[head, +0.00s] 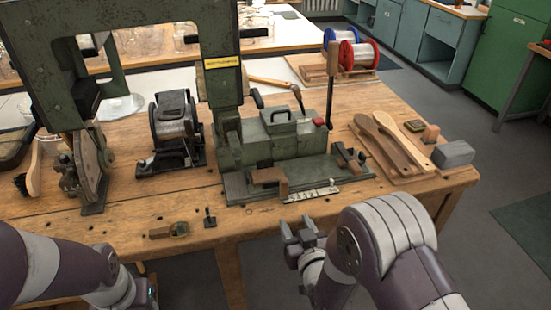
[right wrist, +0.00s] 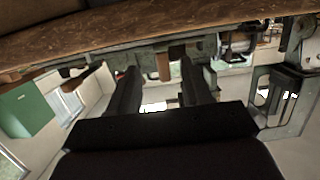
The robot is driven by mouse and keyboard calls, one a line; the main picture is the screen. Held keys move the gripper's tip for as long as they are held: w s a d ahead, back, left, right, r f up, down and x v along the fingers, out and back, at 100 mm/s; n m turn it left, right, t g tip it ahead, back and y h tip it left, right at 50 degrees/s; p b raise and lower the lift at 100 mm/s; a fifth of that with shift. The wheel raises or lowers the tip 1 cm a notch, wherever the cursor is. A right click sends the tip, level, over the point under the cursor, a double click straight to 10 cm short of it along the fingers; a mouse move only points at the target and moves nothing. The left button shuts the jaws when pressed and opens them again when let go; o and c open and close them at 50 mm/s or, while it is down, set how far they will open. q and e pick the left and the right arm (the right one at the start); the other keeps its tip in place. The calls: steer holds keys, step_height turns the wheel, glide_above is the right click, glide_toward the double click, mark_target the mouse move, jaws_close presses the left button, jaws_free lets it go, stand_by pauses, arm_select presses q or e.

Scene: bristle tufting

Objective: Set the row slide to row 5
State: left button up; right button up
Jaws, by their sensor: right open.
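The green tufting machine (head: 275,140) stands on the wooden bench. At its front edge is a pale marked scale strip (head: 312,192), with a wooden-ended slide piece (head: 270,178) just left of it. The row marks are too small to read. My right gripper (head: 298,226) is open and empty, in front of the bench edge and apart from the machine. In the right wrist view its two fingers (right wrist: 158,76) stand apart, with a small brown block seen beyond them. My left arm is at the lower left; its gripper is mostly out of frame and its jaws do not show clearly.
Wooden paddles (head: 395,143) and a grey block (head: 453,154) lie at the bench's right. A black-framed spool unit (head: 174,130) stands left of the machine. An upright post with a wooden handle (head: 332,60) rises at its right. Small parts (head: 180,229) lie near the front edge.

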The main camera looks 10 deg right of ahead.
mark_target(285, 183)
step_height(285, 183, up, 5)
steer(key=w+t, duration=0.1)
steer(key=t, duration=0.1)
steer(key=w, duration=0.8)
steer(key=w+b, duration=0.1)
steer(key=w, duration=0.3)
steer(key=shift+w+a+f, duration=0.1)
steer(key=shift+a+f, duration=0.1)
steer(key=shift+f, duration=0.05)
